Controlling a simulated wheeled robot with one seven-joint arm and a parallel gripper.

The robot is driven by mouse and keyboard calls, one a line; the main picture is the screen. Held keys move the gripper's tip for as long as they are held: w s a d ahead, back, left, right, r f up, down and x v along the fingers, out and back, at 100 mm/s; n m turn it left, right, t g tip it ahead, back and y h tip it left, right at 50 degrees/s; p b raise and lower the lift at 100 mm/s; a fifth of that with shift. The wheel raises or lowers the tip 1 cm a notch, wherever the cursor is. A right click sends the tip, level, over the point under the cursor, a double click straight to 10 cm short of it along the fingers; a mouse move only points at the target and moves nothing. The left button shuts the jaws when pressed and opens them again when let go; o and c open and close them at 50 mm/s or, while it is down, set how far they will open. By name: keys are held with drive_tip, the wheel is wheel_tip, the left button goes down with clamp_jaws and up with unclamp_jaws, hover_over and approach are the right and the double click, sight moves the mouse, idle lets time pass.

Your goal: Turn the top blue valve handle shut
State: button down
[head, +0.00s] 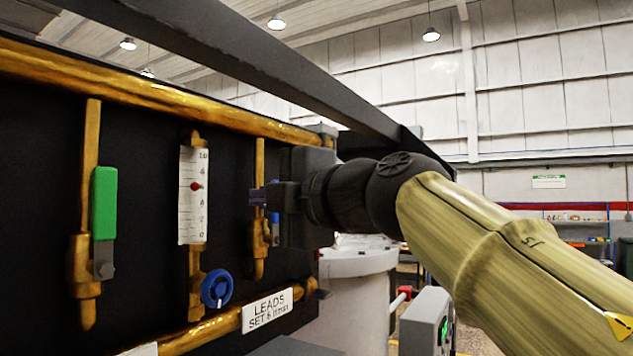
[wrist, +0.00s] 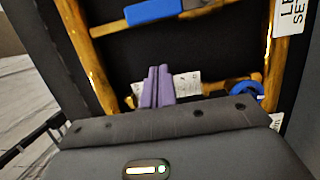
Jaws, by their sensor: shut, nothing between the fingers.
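The blue valve handle (wrist: 155,10) shows at the top of the wrist view as a flat bar lying along its brass pipe. In the head view my gripper hides most of it; a small blue part (head: 275,217) shows beside the right brass pipe (head: 259,165). My gripper (head: 258,197) is at that pipe in the head view. In the wrist view its two purple fingers (wrist: 158,85) are together with nothing between them. They point at the panel between the handle's pipe and the flow gauge, apart from the handle. Exact depth is unclear.
A white flow gauge (head: 193,195) with a round blue knob (head: 216,288) stands left of my gripper. Further left is a green handle (head: 104,203) on its own pipe. Horizontal brass pipes run above and below. A dark beam (head: 260,60) crosses above my arm.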

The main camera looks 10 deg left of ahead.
drive_tip(key=w, duration=0.5)
drive_tip(key=shift+p, duration=0.4)
drive_tip(key=shift+s, duration=0.1)
drive_tip(key=shift+w+d, duration=0.1)
drive_tip(key=shift+w, duration=0.1)
drive_tip(key=shift+r, duration=0.1)
